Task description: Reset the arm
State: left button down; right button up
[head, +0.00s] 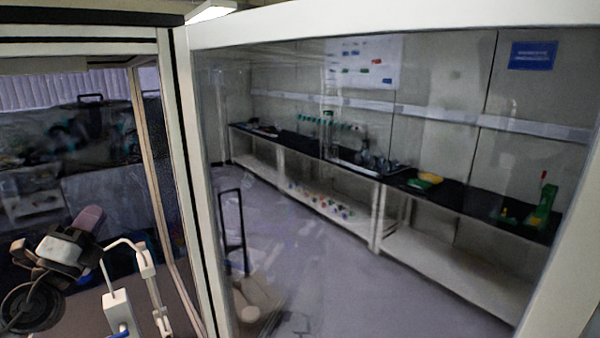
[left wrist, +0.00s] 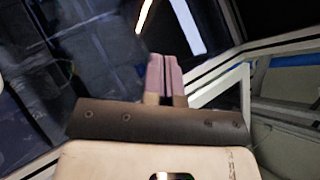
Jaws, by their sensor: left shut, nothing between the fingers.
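My left gripper (head: 90,217) is at the lower left of the head view, in front of dark glass. Its pinkish fingers point up and are together with nothing between them. In the left wrist view the fingers (left wrist: 165,72) also show side by side with only a thin dark line between them. The fingers appear clear of any object. My right gripper is in neither view.
A white-framed glass panel (head: 183,130) fills much of the head view, close to my left arm. A white bent tube or handle (head: 147,262) stands right of the gripper. Behind the glass is a long black-topped bench (head: 395,180) with lab items. The floor (head: 330,265) there looks mostly clear.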

pick_arm(q)
jog(key=s+r+n+t+y, duration=0.1)
jog(key=s+r+n+y, duration=0.25)
jog(key=n+y, duration=0.55)
jog(key=s+d+f+n+g+h+p, duration=0.25)
jog(key=s+d+f+n+g, duration=0.35)
jog(key=f, duration=0.6)
jog(key=s+d+f+n+g+h+p, duration=0.1)
jog(key=s+d+f+n+g+p, duration=0.2)
jog(key=s+d+f+g, duration=0.6)
jog(key=s+d+f+n+g+p, duration=0.1)
jog(key=s+f+g+p, duration=0.1)
jog(key=s+f, duration=0.8)
jog(key=s+d+f+n+g+h+p, duration=0.1)
jog(key=s+f+n+g+p, duration=0.1)
jog(key=s+f, duration=0.9)
jog(key=s+g+p, duration=0.1)
jog(key=s+g, duration=0.1)
jog(key=s, duration=0.1)
jog(key=shift+s+d+f+n, duration=0.3)
jog(key=shift+s+d, duration=0.05)
jog(key=shift+h, duration=0.25)
